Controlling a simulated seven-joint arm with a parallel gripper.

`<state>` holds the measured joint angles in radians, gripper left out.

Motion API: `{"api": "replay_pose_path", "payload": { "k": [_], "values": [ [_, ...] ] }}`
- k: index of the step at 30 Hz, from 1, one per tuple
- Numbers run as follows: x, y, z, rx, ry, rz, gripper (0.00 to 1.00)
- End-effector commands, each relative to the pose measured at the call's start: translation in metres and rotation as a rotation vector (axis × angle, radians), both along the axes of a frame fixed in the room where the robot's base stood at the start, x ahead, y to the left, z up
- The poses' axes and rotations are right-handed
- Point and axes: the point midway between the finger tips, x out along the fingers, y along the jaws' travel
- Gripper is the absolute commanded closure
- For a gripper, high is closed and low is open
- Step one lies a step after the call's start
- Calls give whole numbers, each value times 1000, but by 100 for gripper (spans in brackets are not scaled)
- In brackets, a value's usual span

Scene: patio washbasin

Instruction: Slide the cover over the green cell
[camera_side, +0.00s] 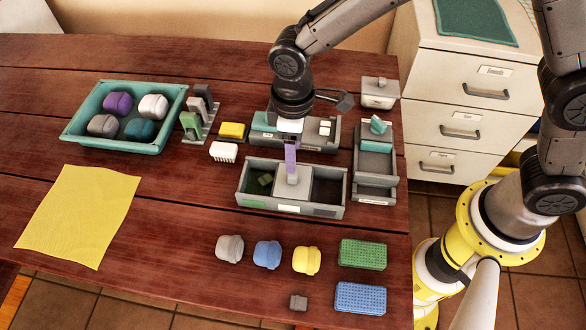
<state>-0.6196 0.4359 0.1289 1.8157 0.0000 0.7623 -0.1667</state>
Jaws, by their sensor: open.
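A long grey box (241,190) with cells in a row stands on the table below my gripper. Its left cell (262,180) is uncovered and shows small green pieces inside. A flat grey cover (279,190) with an upright knob (292,178) lies over the middle cell. The right cell (327,187) is uncovered and dark. My gripper (291,168) points down at the cover's knob and is open. A purple upright part shows at the fingers. Whether the fingers touch the knob cannot be told.
A grey tray (262,139) stands just behind the box, and another grey container (374,163) close to its right. A white brush (223,152) and yellow block (232,131) are to the left. Sponges and lumps lie in front, with a clear strip between.

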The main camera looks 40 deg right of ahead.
Motion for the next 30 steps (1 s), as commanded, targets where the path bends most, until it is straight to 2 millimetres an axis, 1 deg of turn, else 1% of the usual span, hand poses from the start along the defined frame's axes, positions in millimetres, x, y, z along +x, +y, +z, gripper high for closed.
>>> {"api": "replay_pose_path", "payload": {
  "k": [1, 6, 9, 12, 17, 25, 29, 30],
  "values": [
    [-1, -1, -12, -2, 4, 0, 43],
    [-1, -1, -43, -2, 4, -1, 43],
    [0, -1, -57, -1, 3, -1, 43],
    [0, 0, -66, -1, 1, -1, 43],
    [0, 0, -74, 1, -1, -1, 43],
    [0, 0, -75, 1, -1, -1, 43],
    [0, 0, -75, 1, -1, -1, 66],
    [0, 0, -75, 1, -1, -1, 73]
  ]
}}
